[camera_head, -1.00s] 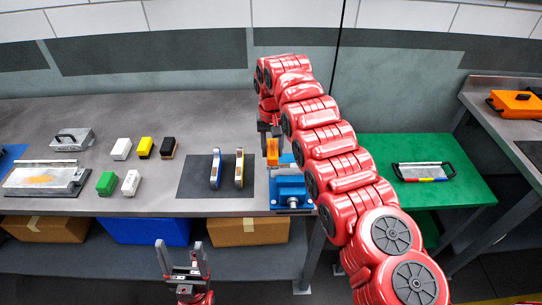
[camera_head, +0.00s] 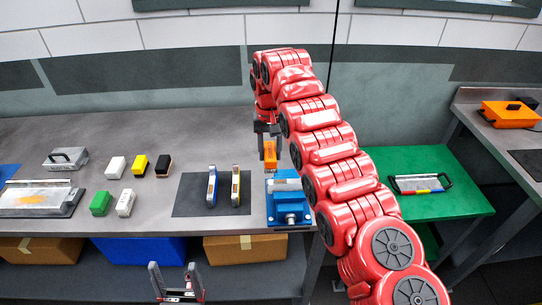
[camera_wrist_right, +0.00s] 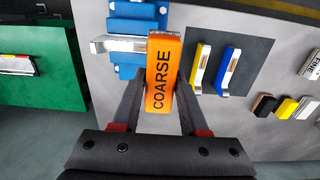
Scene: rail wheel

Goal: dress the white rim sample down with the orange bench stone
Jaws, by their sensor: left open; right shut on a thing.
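The orange bench stone (camera_head: 270,156), marked COARSE in the right wrist view (camera_wrist_right: 163,68), is held in my right gripper (camera_head: 268,132). The gripper's fingers (camera_wrist_right: 158,98) are shut on its sides. I cannot tell whether stone and sample touch. My left gripper (camera_head: 173,268) is open and empty, low in front of the bench.
A blue-edged sample (camera_head: 212,187) and a yellow-edged one (camera_head: 235,187) stand on a dark mat (camera_head: 186,199). Several coloured blocks, including a green one (camera_head: 101,203), lie further left. A green table (camera_head: 441,208) carries a handled bar (camera_head: 420,184). Bare bench lies behind the mat.

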